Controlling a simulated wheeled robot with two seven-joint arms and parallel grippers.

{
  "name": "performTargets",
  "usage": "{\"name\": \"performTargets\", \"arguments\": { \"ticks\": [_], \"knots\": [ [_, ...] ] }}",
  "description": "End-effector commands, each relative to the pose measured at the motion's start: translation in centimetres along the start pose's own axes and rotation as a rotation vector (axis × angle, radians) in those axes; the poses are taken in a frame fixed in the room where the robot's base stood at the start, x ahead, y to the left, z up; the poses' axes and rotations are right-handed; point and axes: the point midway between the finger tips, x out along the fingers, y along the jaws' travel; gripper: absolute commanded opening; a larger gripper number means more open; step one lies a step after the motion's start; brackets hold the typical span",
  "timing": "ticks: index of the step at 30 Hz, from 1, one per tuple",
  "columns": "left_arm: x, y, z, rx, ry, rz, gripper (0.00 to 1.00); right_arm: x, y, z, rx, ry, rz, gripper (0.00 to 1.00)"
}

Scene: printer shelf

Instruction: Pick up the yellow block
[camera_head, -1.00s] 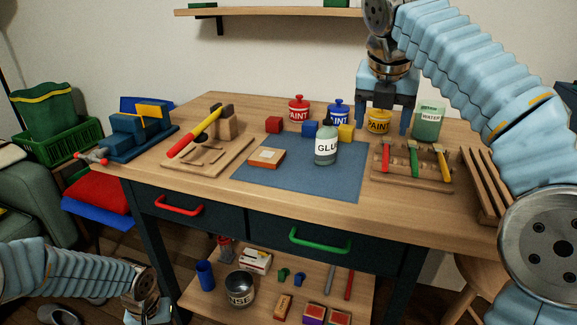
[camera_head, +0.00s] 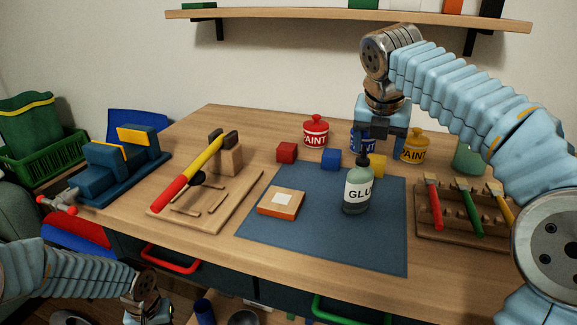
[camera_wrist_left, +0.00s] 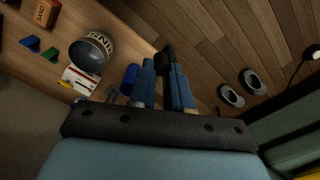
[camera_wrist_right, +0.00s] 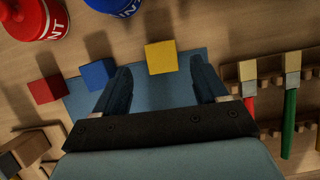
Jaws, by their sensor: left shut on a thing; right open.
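The yellow block (camera_head: 378,164) stands on the table near the back edge of the blue mat, partly hidden by the glue bottle (camera_head: 356,192). In the right wrist view the yellow block (camera_wrist_right: 161,57) lies between the lines of the two fingers, near their tips. My right gripper (camera_head: 381,142) is open and empty, pointing down above and behind the block. It also shows in the right wrist view (camera_wrist_right: 161,76). My left gripper (camera_wrist_left: 163,72) is low, beside the table, shut on a dark thing (camera_wrist_left: 165,58) that I cannot identify.
A blue block (camera_head: 331,159) and a red block (camera_head: 287,152) stand left of the yellow one. Yellow (camera_head: 415,146) and red (camera_head: 316,131) paint pots stand close by, with a blue pot (camera_head: 361,141) behind. A brush rack (camera_head: 463,233) is at right.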

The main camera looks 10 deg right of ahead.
Motion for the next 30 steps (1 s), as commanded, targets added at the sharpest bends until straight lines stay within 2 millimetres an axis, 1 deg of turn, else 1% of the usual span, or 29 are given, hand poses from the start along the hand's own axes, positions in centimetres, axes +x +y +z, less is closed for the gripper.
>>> {"name": "performTargets", "arguments": {
  "ticks": [6, 9, 12, 17, 18, 28, 29, 30],
  "knots": [
    [0.0, 0.0, 0.0, 0.000, 0.000, 0.000, 0.00, 3.3, -0.3, 0.3, 0.001, 0.003, -0.003, 0.72],
    [0.0, 0.0, 0.0, 0.000, 0.000, 0.000, 0.00, 4.5, -0.3, 0.3, 0.001, 0.002, -0.002, 0.72],
    [0.0, 0.0, 0.0, 0.000, 0.000, 0.000, 0.00, 5.0, -0.2, 0.3, 0.000, 0.001, 0.000, 0.72],
    [0.0, 0.0, 0.0, 0.000, 0.000, 0.000, 0.00, 5.1, -0.2, 0.3, 0.000, 0.001, 0.000, 0.72],
    [0.0, 0.0, 0.0, 0.000, 0.000, 0.000, 0.00, 5.1, -0.2, 0.3, 0.000, 0.001, 0.000, 0.71],
    [0.0, 0.0, 0.0, 0.000, 0.000, 0.000, 0.00, 5.1, -0.2, 0.3, 0.000, 0.001, 0.000, 0.20],
    [0.0, 0.0, 0.0, 0.000, 0.000, 0.000, 0.00, 5.1, -0.2, 0.3, 0.000, 0.001, 0.000, 0.17],
    [0.0, 0.0, 0.0, 0.000, 0.000, 0.000, 0.00, 5.0, -0.2, 0.3, 0.000, 0.001, 0.000, 0.17]
  ]
}}
